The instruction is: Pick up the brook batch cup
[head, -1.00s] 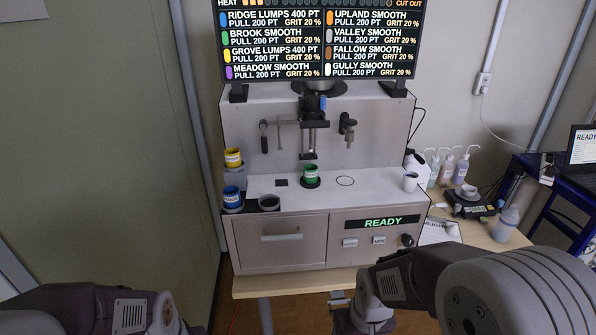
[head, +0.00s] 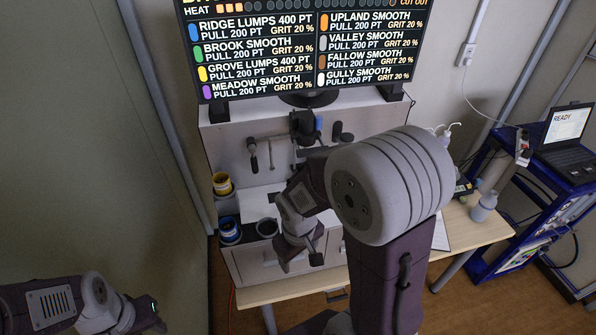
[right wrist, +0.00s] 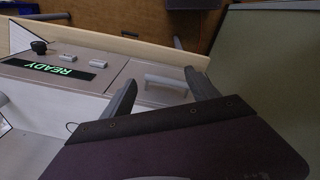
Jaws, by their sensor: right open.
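The brook batch cup, the green one by the screen's colour key, does not show now; my right arm covers the middle of the machine's white deck, where a green cup stood earlier. My right gripper (head: 300,262) is over the machine's front edge, in front of the deck. In the right wrist view its two fingers (right wrist: 160,88) are apart with nothing between them, above the front panel and drawer handle. Only part of my left gripper (head: 150,316) seems to show at the lower left; its fingers cannot be made out.
The overhead screen (head: 305,50) lists batches. A bottle (head: 483,207) stands on the table at right, near a blue cart (head: 510,230).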

